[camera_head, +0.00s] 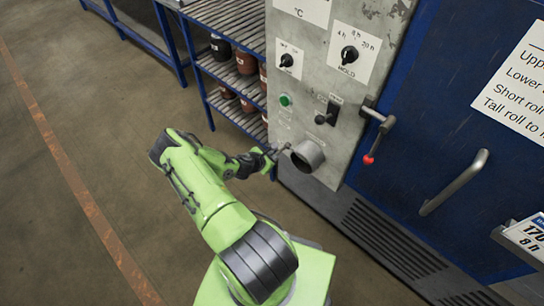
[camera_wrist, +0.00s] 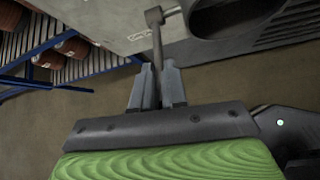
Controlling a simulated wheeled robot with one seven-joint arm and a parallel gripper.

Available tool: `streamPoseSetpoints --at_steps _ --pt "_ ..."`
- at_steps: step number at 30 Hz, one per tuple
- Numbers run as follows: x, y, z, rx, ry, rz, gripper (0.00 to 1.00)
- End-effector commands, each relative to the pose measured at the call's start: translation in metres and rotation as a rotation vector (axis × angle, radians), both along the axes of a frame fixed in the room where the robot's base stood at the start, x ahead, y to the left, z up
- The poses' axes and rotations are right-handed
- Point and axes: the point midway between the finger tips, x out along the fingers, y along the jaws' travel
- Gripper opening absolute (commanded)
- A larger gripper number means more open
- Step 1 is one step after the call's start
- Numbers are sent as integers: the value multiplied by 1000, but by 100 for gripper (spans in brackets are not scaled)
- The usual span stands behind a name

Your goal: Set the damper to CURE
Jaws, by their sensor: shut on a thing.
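The damper is a short round grey duct (camera_head: 308,155) low on the grey control panel. Its thin metal lever (camera_head: 285,147) sticks out at the duct's left side. In the wrist view the lever (camera_wrist: 157,45) runs up from between my fingers to a small block beside the dark duct mouth (camera_wrist: 235,18). My gripper (camera_head: 272,153) is at the lever's free end, and in the wrist view its two fingers (camera_wrist: 157,88) are closed on the lever from both sides. The damper's position marks are too small to read, so I cannot tell its setting.
The panel above carries dials, including a HOLD knob (camera_head: 349,54), a green button (camera_head: 285,100) and a black switch (camera_head: 328,113). A red-tipped latch handle (camera_head: 369,158) is to the right, by the blue door (camera_head: 440,110). A rack with tins (camera_head: 246,62) stands left. The floor at left is clear.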

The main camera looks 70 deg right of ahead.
Motion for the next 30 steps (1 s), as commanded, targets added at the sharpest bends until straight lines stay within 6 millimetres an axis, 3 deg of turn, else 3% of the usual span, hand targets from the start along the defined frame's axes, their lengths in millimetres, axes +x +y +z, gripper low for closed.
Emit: streamPoseSetpoints --at_steps 1,11,12,20,30 --pt "11 1 -1 3 -20 18 0" --pt "11 1 -1 3 -22 18 0" --pt "11 1 -1 3 -22 18 17" --pt "7 1 -1 3 -15 12 57" --pt "5 4 3 1 -7 8 59"
